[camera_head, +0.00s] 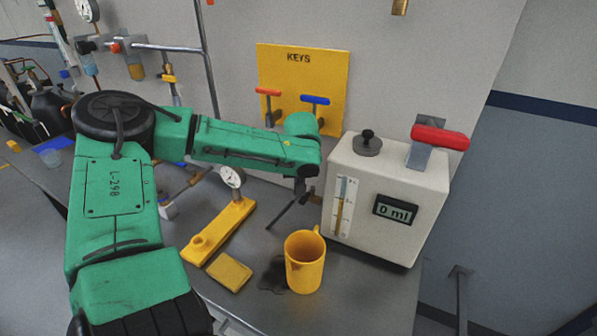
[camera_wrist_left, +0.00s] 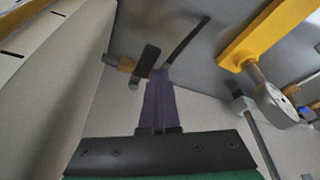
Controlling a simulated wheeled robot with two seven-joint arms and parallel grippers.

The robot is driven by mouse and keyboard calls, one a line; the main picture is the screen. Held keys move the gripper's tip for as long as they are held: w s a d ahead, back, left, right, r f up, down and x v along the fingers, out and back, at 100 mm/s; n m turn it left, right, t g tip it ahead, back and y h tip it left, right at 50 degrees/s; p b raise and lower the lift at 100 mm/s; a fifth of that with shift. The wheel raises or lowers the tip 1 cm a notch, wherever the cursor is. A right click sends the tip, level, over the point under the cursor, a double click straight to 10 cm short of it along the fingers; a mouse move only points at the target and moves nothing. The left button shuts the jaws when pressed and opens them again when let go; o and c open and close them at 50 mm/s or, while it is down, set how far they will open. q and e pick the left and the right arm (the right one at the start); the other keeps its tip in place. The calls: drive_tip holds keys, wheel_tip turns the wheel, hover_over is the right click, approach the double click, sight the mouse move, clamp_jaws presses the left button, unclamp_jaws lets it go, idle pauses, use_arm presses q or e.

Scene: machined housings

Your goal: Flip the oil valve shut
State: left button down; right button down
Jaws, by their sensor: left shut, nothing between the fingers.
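The white oil box (camera_head: 372,190) stands at the right of the bench, its display reading 0 ml. On its left side is a brass valve fitting (camera_head: 312,198), which also shows in the wrist view (camera_wrist_left: 125,64) beside a short black bar (camera_wrist_left: 147,66). A thin dark rod (camera_head: 287,212) slants out from the fitting; it also shows in the wrist view (camera_wrist_left: 188,40). My left gripper (camera_wrist_left: 160,74) is shut and empty, its purple fingertips close to the black bar and rod. I cannot tell whether they touch. In the head view my arm partly hides the valve.
A yellow mug (camera_head: 304,268) stands on the bench in front of the box, by a dark stain (camera_head: 273,274). A yellow gauge stand (camera_head: 222,228) and yellow block (camera_head: 229,272) lie to the left. The keys board (camera_head: 300,80) is behind.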

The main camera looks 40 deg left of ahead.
use_arm(q)
drive_tip(key=shift+d, duration=0.2)
drive_tip(key=v, duration=1.4)
drive_tip(key=shift+s+r, duration=0.2)
drive_tip(key=shift+r, duration=0.1)
drive_tip(key=shift+a+f, duration=0.1)
